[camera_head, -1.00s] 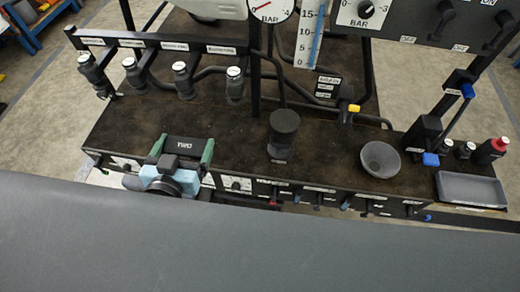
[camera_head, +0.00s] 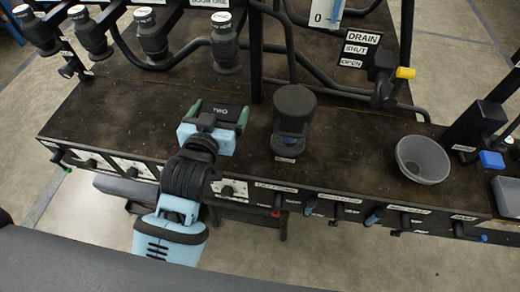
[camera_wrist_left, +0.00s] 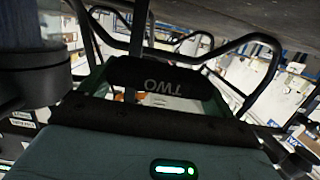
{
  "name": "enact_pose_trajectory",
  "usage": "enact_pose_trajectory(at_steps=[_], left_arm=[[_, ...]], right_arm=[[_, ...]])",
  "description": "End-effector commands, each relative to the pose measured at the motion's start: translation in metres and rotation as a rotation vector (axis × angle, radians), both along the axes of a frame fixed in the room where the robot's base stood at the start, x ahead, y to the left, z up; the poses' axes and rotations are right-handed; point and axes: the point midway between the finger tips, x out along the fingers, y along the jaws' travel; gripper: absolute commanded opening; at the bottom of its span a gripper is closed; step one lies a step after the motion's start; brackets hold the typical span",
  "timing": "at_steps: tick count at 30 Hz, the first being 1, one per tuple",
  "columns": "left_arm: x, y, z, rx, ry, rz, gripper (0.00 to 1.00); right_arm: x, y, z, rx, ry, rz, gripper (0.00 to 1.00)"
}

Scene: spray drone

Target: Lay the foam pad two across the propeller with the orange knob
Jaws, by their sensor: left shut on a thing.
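My left gripper (camera_head: 217,113) reaches over the dark bench top, left of a black capped cylinder. Its green fingers are shut on the foam pad two (camera_head: 220,108), a small black block lettered TWO. In the left wrist view the pad (camera_wrist_left: 165,78) lies across between the fingers, its lettering upside down. In the head view I cannot tell how far the pad is above the bench. No propeller and no orange knob can be made out. My right gripper is not in view.
The black capped cylinder (camera_head: 294,105) stands close right of my left gripper. A grey bowl (camera_head: 423,160) sits farther right, with a blue block (camera_head: 491,159) and part of a grey tray (camera_head: 508,196) beyond it. Black pipes and capped fittings (camera_head: 225,45) line the back.

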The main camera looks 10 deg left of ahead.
Motion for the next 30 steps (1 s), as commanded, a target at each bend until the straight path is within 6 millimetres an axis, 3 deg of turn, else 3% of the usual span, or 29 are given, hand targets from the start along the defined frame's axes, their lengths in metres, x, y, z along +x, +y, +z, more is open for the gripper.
enact_pose_trajectory(at_steps=[5, 15, 24, 30], left_arm=[[0.0, 0.0, -0.004, 0.0, 0.002, 0.0, 0.66], [-0.001, 0.0, -0.058, -0.001, 0.004, 0.0, 0.66], [0.0, 0.0, -0.065, -0.001, 0.001, 0.001, 0.66], [-0.001, 0.0, -0.091, 0.0, 0.003, 0.0, 0.66]], right_arm=[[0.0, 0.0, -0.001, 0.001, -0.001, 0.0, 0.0], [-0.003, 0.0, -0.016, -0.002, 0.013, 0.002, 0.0], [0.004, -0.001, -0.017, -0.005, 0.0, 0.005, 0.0], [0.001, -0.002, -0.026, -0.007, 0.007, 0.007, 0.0]])
